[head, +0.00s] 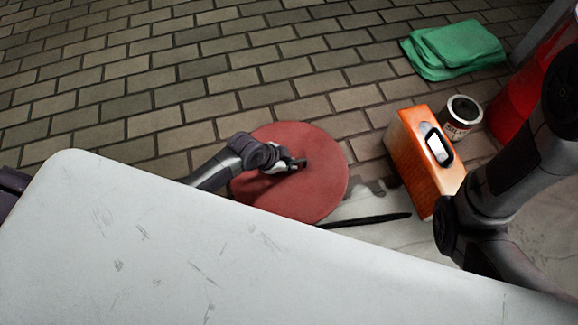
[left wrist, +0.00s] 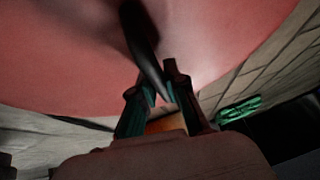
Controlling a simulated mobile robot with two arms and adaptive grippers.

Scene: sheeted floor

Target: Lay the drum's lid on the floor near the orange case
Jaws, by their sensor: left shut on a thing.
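The drum's lid (head: 310,200) is a flat, dull red disc in the middle of the head view. My left gripper (head: 296,164) is over its centre and is shut on the lid's dark handle. In the left wrist view the lid (left wrist: 70,40) fills the upper part, with the dark handle (left wrist: 138,35) between my fingers. I cannot tell whether the lid touches the floor. The orange case (head: 405,160) stands to the right of the lid, with a gap between them. My right arm shows at the right edge; its gripper is out of sight.
A can (head: 462,112) stands behind the orange case. A folded green cloth (head: 455,48) lies farther back. A red object (head: 515,95) is partly hidden by my right arm. A dark thin bar (head: 370,220) lies between lid and case. The brick-patterned floor (head: 200,80) is clear behind.

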